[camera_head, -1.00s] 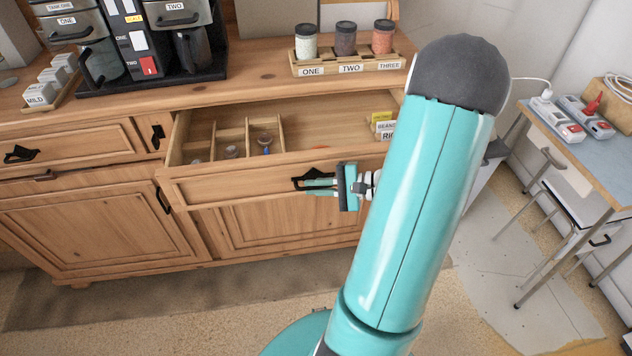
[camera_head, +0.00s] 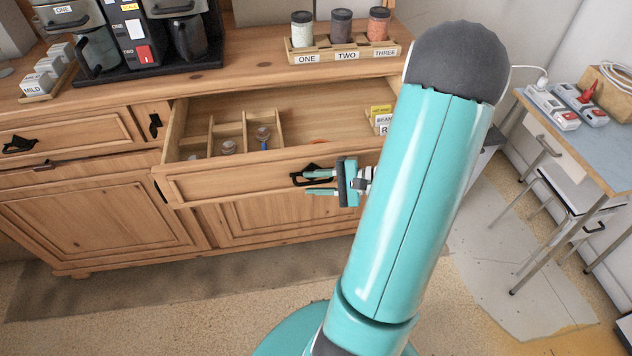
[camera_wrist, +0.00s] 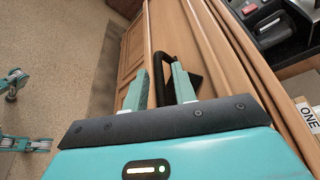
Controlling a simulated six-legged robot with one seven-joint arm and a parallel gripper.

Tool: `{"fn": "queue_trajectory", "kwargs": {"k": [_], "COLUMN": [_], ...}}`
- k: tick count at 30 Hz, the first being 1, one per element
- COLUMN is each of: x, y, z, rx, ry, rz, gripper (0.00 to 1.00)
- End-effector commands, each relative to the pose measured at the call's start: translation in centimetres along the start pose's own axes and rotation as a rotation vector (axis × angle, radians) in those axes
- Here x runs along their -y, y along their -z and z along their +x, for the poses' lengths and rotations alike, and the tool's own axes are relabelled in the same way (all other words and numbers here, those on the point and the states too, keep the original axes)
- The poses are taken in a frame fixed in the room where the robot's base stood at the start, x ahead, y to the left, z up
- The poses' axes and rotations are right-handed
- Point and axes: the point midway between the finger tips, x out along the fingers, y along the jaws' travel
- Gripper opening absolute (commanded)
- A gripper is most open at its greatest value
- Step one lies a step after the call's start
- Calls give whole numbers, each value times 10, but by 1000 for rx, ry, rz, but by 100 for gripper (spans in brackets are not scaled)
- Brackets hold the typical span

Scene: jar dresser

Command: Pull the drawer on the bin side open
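The right-hand drawer (camera_head: 255,180) of the wooden dresser is pulled well out, with its inside showing. Its black handle (camera_head: 303,178) is on the drawer front and also shows in the wrist view (camera_wrist: 163,62). My gripper (camera_head: 320,181) is at the handle with its two fingers spread apart. In the wrist view my gripper (camera_wrist: 160,85) has one finger on each side of the handle, with gaps between. A grey box-like thing (camera_head: 487,145), possibly the bin, stands right of the dresser, mostly hidden behind my arm.
Dividers, small items and label cards (camera_head: 381,118) are inside the drawer. A rack (camera_head: 345,54) with three jars and a coffee machine (camera_head: 130,35) stand on the dresser top. A blue-topped table (camera_head: 580,135) is at the right. Floor in front is clear.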

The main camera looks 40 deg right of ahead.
Motion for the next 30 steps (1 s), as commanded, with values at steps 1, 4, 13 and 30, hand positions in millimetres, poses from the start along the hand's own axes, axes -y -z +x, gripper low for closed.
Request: {"fn": "queue_trajectory", "kwargs": {"k": [1, 4, 13, 30], "x": [0, 0, -1, -1], "y": [0, -1, -1, -1], "z": [0, 0, -10, -122], "rx": [1, 1, -1, -1], "ry": [0, 0, 0, 0], "rz": [0, 0, -1, 0], "gripper": [32, 32, 32, 32]}}
